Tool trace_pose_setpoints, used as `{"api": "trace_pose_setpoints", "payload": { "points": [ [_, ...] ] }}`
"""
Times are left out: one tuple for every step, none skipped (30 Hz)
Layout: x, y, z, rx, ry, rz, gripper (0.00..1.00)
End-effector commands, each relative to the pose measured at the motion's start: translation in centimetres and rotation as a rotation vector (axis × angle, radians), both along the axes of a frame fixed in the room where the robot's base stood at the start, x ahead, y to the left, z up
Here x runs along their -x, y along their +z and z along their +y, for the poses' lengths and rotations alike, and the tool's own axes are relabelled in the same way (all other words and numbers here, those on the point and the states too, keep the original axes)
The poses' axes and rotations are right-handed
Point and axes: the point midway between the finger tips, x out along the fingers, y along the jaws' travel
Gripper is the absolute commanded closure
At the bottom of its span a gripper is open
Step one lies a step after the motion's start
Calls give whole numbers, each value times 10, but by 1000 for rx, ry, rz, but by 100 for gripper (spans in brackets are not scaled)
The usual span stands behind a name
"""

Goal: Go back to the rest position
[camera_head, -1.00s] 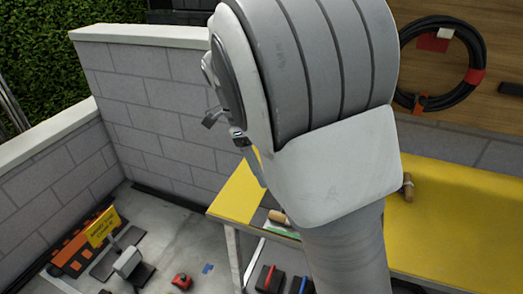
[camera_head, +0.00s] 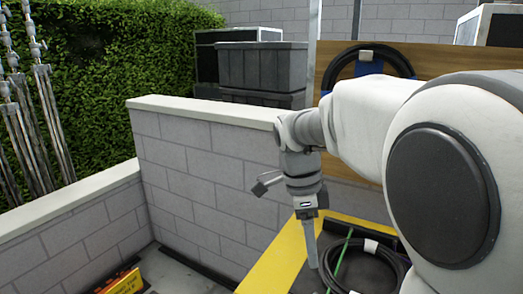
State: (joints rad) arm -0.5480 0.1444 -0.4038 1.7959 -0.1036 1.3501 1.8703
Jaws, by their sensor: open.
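My gripper (camera_head: 311,240) hangs pointing down at the end of my arm, in the middle of the head view. It is seen edge-on, and nothing shows held in it. It is in front of the grey block wall and over the yellow table (camera_head: 262,272) edge, left of a coiled black cable. My white arm fills the right side of the view and hides much of the table and the board behind.
A low block wall (camera_head: 205,170) with a pale cap runs behind and to the left. A coiled black cable (camera_head: 385,262) with a white wrap lies on the table. Another coil (camera_head: 345,62) hangs on the wooden board. Dark cases (camera_head: 262,66) stand behind the wall.

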Motion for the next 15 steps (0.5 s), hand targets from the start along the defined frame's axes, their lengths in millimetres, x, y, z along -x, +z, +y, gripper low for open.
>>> {"api": "trace_pose_setpoints", "payload": {
  "points": [
    [10, 12, -7, -47, 85, -16, 31],
    [16, 16, -9, -69, 145, -25, 31],
    [23, 21, -12, -97, 223, -38, 31],
    [28, 24, -15, -115, 281, -51, 31],
    [34, 28, -16, -132, 341, -64, 31],
    [41, 33, -19, -150, 420, -83, 31],
    [47, 36, -20, -160, 479, -98, 31],
    [52, 39, -22, -167, 540, -114, 31],
    [60, 44, -24, -174, 620, -136, 31],
    [66, 46, -25, -175, 679, -153, 31],
    [71, 49, -26, -175, 740, -170, 31],
    [79, 53, -27, -170, 820, -192, 31],
    [84, 55, -29, -163, 880, -209, 31],
    [90, 57, -29, -154, 939, -224, 31],
    [97, 60, -30, -137, 1020, -245, 31]
  ]
}}
